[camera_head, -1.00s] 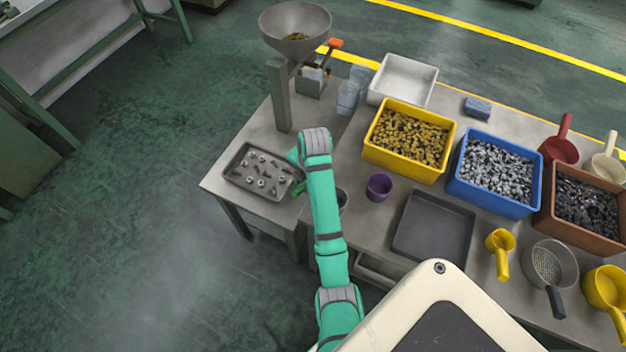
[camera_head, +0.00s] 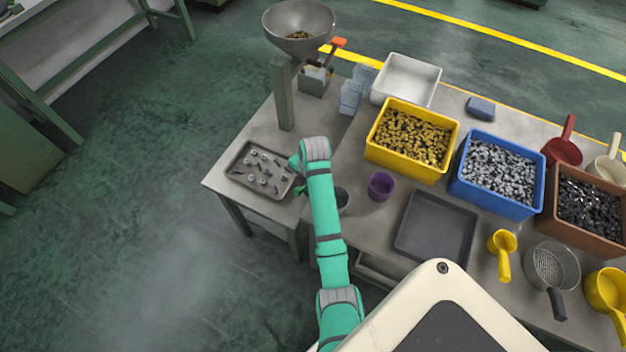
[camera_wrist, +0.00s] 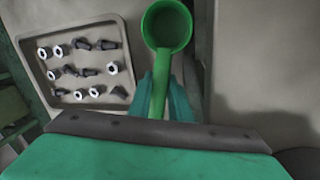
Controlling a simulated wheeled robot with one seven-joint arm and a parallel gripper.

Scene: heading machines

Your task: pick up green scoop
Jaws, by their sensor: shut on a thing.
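The green scoop (camera_wrist: 167,27) shows in the wrist view at top centre, its round cup open toward the camera and its handle running down between my fingers. My gripper (camera_wrist: 160,98) is shut on the scoop's handle. I cannot tell from these frames whether the scoop touches the table. In the head view my arm covers most of the gripper, and only a small bit of green (camera_head: 298,190) shows beside the wrist, near the tray's right edge.
A grey tray (camera_head: 238,177) with bolts and nuts lies just left of my gripper. A purple cup (camera_head: 381,186) and an empty dark tray (camera_head: 412,240) stand right of my arm. Yellow (camera_head: 400,170), blue (camera_head: 490,200) and brown bins (camera_head: 575,236) stand further right. A hopper (camera_head: 290,45) rises behind.

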